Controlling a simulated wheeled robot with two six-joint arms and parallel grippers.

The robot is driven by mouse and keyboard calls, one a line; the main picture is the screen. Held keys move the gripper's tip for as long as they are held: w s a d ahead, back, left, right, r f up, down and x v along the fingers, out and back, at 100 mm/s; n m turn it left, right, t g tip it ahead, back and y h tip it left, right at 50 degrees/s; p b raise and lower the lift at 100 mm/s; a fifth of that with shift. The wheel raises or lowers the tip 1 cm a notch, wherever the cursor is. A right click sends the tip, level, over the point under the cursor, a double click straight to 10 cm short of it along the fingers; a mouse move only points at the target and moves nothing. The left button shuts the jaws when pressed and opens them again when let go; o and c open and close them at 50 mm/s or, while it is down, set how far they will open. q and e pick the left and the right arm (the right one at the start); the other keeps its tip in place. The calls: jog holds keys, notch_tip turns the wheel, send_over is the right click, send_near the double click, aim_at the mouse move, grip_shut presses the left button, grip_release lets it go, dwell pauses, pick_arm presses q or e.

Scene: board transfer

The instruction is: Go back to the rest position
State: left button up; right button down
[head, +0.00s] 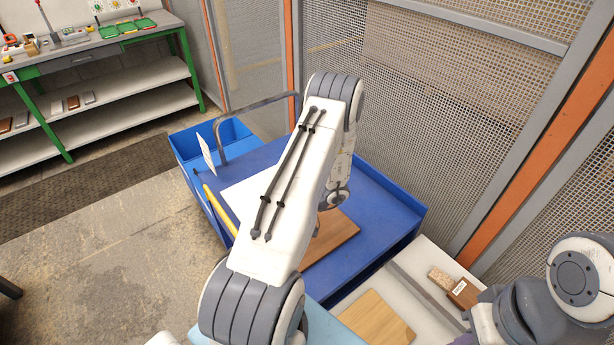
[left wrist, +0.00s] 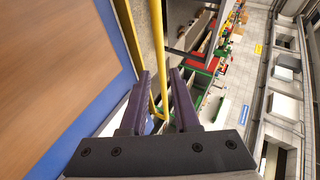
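My left arm reaches up and over the blue cart (head: 385,205) in the head view, and its gripper is hidden there behind the arm. In the left wrist view my left gripper (left wrist: 160,75) has its two dark fingers apart, with no board between them. A brown board (head: 340,238) lies on the cart top, partly covered by my arm. A large brown surface, likely this board (left wrist: 50,60), fills the left of the wrist view, beside the fingers. My right arm shows at the lower right of the head view; its gripper is out of frame.
A yellow bar (head: 220,210) runs along the cart's left side. A blue bin (head: 190,147) and grey handle (head: 258,103) are at its far end. A pale board (head: 372,320) and smaller pieces (head: 465,292) lie near the front. Mesh fencing (head: 440,110) stands behind.

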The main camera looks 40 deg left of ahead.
pick_arm(q)
jog(key=w+d+r+m+t, duration=0.25)
jog(key=w+t, duration=0.25)
jog(key=w, duration=0.4)
jog(key=w+d+r+m+t, duration=0.15)
jog(key=w+d+t, duration=0.3)
jog(key=w, duration=0.45)
jog(key=w+d+r+m+t+h, duration=0.25)
jog(key=w+d+r, duration=0.2)
jog(key=d, duration=0.55)
jog(key=w+d+r+m+t+h, duration=0.2)
jog(key=w+d+r+t+h, duration=0.15)
jog(key=d+r, duration=0.45)
jog(key=s+d+r+m+g+h, duration=0.1)
jog(key=s+d+r+m+h, duration=0.25)
jog(key=s+d, duration=0.55)
jog(key=s+d+r+m+g+h, duration=0.2)
jog(key=s+d+m, duration=0.3)
jog(key=d, duration=0.5)
jog(key=s+a+r+m+g+y, duration=0.1)
jog(key=s+a, duration=0.1)
jog(key=s, duration=0.7)
jog(key=s+a+r+m+g+y, duration=0.1)
jog(key=s+a+m+g+y, duration=0.1)
jog(key=s, duration=0.8)
jog(key=shift+a, duration=0.55)
